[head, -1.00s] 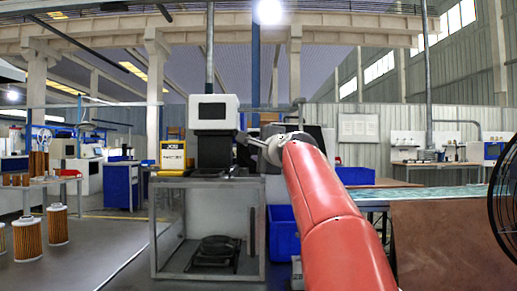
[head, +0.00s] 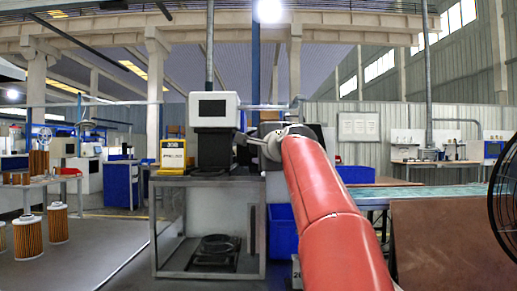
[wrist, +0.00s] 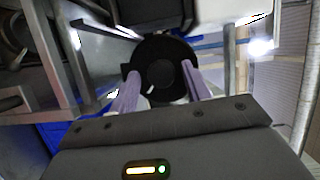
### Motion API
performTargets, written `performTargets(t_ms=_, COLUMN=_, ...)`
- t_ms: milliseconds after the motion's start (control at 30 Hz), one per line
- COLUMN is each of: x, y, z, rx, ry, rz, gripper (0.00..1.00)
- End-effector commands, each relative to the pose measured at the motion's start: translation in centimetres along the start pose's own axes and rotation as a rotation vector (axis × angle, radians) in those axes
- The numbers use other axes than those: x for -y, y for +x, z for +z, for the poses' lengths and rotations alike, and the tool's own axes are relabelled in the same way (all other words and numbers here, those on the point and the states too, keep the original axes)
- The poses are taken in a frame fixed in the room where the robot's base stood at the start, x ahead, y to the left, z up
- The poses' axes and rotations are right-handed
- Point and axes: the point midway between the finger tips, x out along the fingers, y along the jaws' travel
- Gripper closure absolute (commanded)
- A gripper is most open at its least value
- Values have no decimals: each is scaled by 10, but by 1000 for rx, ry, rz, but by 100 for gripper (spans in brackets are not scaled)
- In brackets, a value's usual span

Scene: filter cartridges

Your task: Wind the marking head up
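The marking machine stands in the middle of the head view, with its white marking head (head: 213,109) with a dark front panel above a black lower part. In the wrist view a round black knob (wrist: 165,53) with a lighter hub and a small white mark is straight ahead. My gripper (wrist: 162,70) has its two lilac fingers on opposite sides of this knob, and they look shut on it. In the head view my gripper (head: 262,143) is at the machine's right side, partly hidden by my red arm. The finger contact itself is not clearly visible.
A yellow box (head: 173,154) with a small display stands left of the machine on the metal stand (head: 168,225). Orange filter cartridges (head: 57,223) stand at left. A blue bin (head: 281,231) is beside the stand.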

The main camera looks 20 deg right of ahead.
Motion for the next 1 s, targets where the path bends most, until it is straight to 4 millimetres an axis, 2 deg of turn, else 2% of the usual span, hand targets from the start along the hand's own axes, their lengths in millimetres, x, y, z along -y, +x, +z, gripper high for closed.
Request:
performTargets(t_ms=367, x=1, y=-6, z=-1, rx=-2, ry=0, rz=-4, gripper=48)
performTargets(t_ms=733, x=-1, y=-64, z=0, rx=-2, ry=0, rz=-3, gripper=48)
performTargets(t_ms=867, x=0, y=-76, z=0, rx=-1, ry=0, rz=-2, gripper=48)
performTargets(t_ms=1000, x=0, y=-78, z=0, rx=-1, ry=0, rz=-1, gripper=48)
